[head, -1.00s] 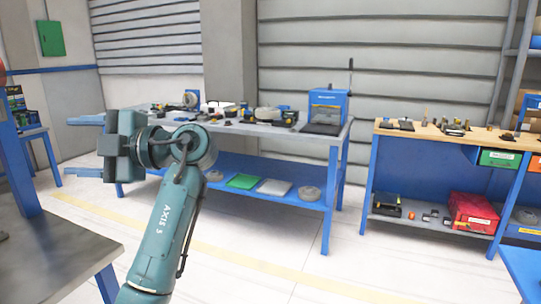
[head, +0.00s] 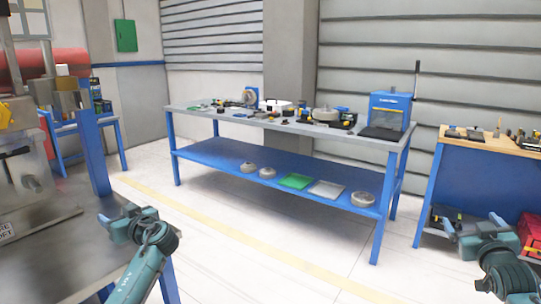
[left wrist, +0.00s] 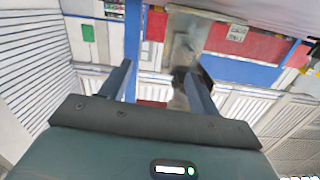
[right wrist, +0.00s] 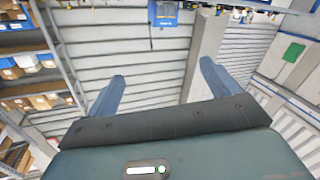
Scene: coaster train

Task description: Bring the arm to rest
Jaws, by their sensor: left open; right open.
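My left gripper (head: 116,213) is low at the bottom left of the head view, near the machine bench. Its two fingers are apart with nothing between them in the left wrist view (left wrist: 158,82). My right gripper (head: 472,224) is low at the right edge of the head view, in front of the wooden-topped bench. Its fingers are spread and empty in the right wrist view (right wrist: 162,80). Neither gripper appears to touch anything.
A blue-framed workbench (head: 345,142) with parts on top and trays on its lower shelf stands ahead. A wooden-topped bench (head: 474,143) is at right. A metal bench with a machine (head: 70,240) is close at left. The floor (head: 270,250) between is clear.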

